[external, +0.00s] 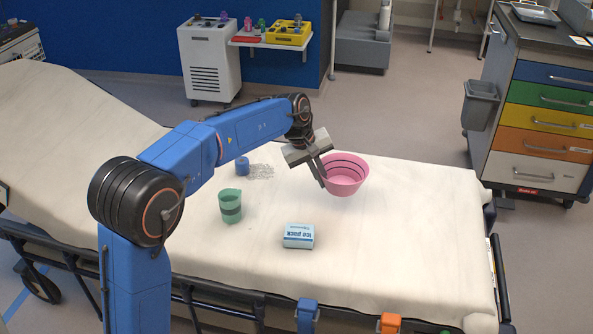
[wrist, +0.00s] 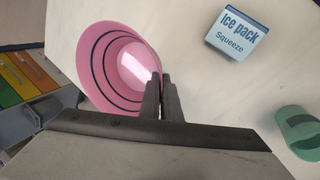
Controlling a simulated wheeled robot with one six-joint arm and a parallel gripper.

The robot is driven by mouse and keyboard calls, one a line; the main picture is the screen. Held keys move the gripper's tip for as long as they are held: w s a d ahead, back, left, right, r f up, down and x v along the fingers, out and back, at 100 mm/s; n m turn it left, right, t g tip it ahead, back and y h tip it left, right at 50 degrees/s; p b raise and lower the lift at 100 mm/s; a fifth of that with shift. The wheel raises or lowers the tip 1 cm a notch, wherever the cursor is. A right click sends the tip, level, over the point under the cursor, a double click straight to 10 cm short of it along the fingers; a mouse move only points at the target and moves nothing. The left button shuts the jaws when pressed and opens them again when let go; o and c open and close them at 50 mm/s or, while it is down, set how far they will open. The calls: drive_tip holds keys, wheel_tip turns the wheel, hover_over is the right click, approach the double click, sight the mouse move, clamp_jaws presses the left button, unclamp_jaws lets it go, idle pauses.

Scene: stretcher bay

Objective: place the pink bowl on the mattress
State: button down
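The pink bowl (external: 346,177), with dark rings inside, is over the right part of the cream mattress (external: 420,240). It also shows at the left in the wrist view (wrist: 110,62), its open side facing the camera. My gripper (external: 321,178) is at the bowl's left side in the external view. In the wrist view my gripper (wrist: 161,85) has its two fingers close together with the bowl's rim between them, so it is shut on the rim. The bowl's underside is hidden, and I cannot tell whether it touches the mattress.
On the mattress are a light blue ice pack box (external: 299,236), a green cup (external: 230,205), a blue roll (external: 242,166) and a clear crumpled item (external: 261,171). A drawer cart (external: 540,110) stands at the right. The mattress's right end is bare.

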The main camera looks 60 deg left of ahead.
drive_tip(key=w+d+m, duration=0.2)
drive_tip(key=d+m, duration=0.1)
drive_tip(key=d, duration=1.4)
drive_tip(key=shift+h, duration=0.4)
drive_tip(key=shift+w+d+f, duration=0.1)
drive_tip(key=shift+d+f, duration=0.1)
drive_tip(key=shift+f, duration=2.3)
drive_tip(key=shift+w+d+f, duration=0.1)
drive_tip(key=shift+d+f, duration=0.05)
drive_tip(key=shift+f, duration=2.3)
drive_tip(key=shift+f, duration=0.1)
drive_tip(key=c, duration=2)
unclamp_jaws()
drive_tip(key=v, duration=1.2)
